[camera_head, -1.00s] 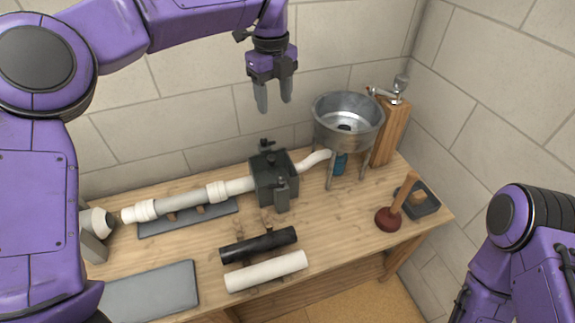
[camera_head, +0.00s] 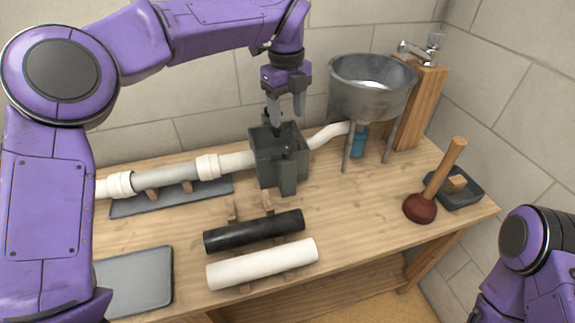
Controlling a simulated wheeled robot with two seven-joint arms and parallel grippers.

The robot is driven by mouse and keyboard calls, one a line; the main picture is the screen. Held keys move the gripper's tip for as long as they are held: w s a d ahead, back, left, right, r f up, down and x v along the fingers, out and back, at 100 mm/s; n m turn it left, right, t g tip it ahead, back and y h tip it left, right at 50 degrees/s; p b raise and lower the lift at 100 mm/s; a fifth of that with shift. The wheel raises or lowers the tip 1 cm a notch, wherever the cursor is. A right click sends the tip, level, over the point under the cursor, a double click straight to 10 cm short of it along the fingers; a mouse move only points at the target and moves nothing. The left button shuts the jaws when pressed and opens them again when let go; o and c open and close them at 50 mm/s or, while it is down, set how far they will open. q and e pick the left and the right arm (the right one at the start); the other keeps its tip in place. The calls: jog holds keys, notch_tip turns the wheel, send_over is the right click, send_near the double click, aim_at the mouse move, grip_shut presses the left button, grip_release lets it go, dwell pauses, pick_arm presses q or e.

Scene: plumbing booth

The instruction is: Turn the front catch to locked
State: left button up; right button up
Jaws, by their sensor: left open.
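A dark grey clamp box (camera_head: 265,160) stands on the bench around the white pipe run (camera_head: 235,161). The front catch (camera_head: 288,178) is a dark upright piece on the box's front face. My left gripper (camera_head: 286,112) points down at the top rear of the box, with its jaws open and a gap between the fingers. Its fingertips overlap the dark parts on the box top, so I cannot tell whether they touch, and they partly hide those parts. The front catch is below the gripper and apart from it. My right gripper is out of view.
A steel basin (camera_head: 371,90) on legs and a wooden post with a tap (camera_head: 420,105) stand right of the box. A black pipe (camera_head: 254,231) and a white pipe (camera_head: 262,264) lie in front. A plunger (camera_head: 421,207) and tray (camera_head: 470,194) are at the right.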

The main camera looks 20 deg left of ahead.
aim_at(288, 150)
pick_arm(q)
notch_tip(288, 150, down, 11)
jog(key=shift+r+p, duration=0.1)
jog(key=shift+p, duration=0.4)
jog(key=c, duration=1.1)
